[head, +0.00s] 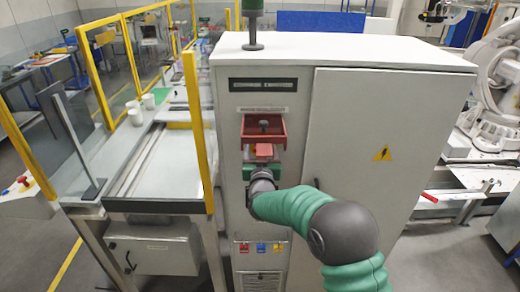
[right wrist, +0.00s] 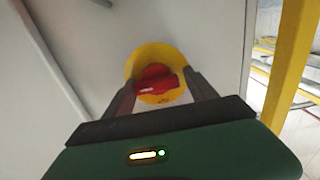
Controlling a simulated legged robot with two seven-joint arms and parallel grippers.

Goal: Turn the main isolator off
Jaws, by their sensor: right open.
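The main isolator is a red rotary knob (right wrist: 157,82) on a round yellow plate (right wrist: 143,62), on the pale cabinet face in the right wrist view. A white mark shows on the knob. My right gripper (right wrist: 160,92) is open, with its dark fingers on either side of the knob. I cannot tell whether they touch it. In the head view my right gripper (head: 262,172) is at the cabinet front, just below a red tray-like bracket (head: 264,128). The isolator cannot be made out there, behind my gripper and arm. My left gripper is not in view.
The grey cabinet (head: 350,150) has a closed door with a yellow warning sign (head: 382,153). A yellow post (head: 198,130) stands close at its left, beside a conveyor bench (head: 150,165). Small coloured labels (head: 261,248) sit low on the cabinet. A white robot arm (head: 495,85) stands at right.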

